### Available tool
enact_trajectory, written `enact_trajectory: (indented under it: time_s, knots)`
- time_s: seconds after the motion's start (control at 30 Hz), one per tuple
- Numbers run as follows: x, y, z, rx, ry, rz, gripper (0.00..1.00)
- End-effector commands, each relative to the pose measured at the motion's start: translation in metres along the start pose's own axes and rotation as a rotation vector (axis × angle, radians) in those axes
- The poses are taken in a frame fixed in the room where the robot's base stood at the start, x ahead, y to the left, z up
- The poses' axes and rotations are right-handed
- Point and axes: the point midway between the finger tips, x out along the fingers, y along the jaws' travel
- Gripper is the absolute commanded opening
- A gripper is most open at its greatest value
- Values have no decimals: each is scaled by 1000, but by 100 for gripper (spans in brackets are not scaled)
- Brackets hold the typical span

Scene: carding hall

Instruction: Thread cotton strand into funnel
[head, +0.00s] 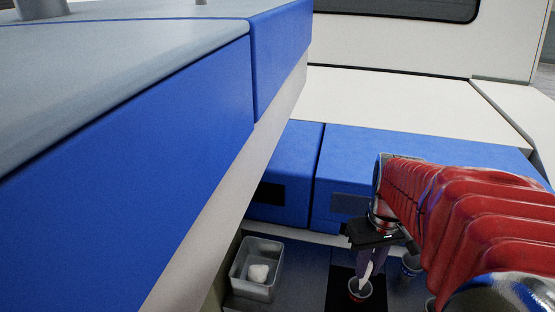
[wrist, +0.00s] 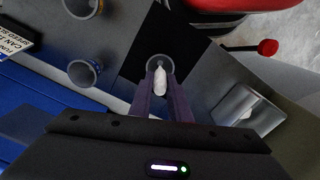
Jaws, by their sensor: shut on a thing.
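My gripper (wrist: 161,92) is shut on a white cotton strand (wrist: 161,82) with its dark purple fingers. In the head view the gripper (head: 371,262) points down and the strand (head: 367,272) hangs below the fingertips. In the wrist view the strand's tip overlaps the ring of this funnel (wrist: 153,63). I cannot tell whether the tip is inside the opening or just above it.
Two similar cups (wrist: 83,73) (wrist: 88,5) stand to the left in the wrist view. A grey metal bin (head: 240,277) holds a white cotton lump (head: 258,273). A blue panel (head: 425,170) rises behind, and a large blue-sided machine (head: 140,140) fills the left. A red knob (wrist: 267,47) shows nearby.

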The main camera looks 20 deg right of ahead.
Motion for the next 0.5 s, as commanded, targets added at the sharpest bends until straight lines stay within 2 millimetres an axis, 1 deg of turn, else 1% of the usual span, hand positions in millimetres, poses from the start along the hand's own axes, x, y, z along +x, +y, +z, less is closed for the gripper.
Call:
enact_trajectory:
  time_s: [0.2, 0.5]
  knots:
    - [11, 0, 0, 0, -2, -1, 0]
    - [19, 0, 0, -1, 0, 0, 0]
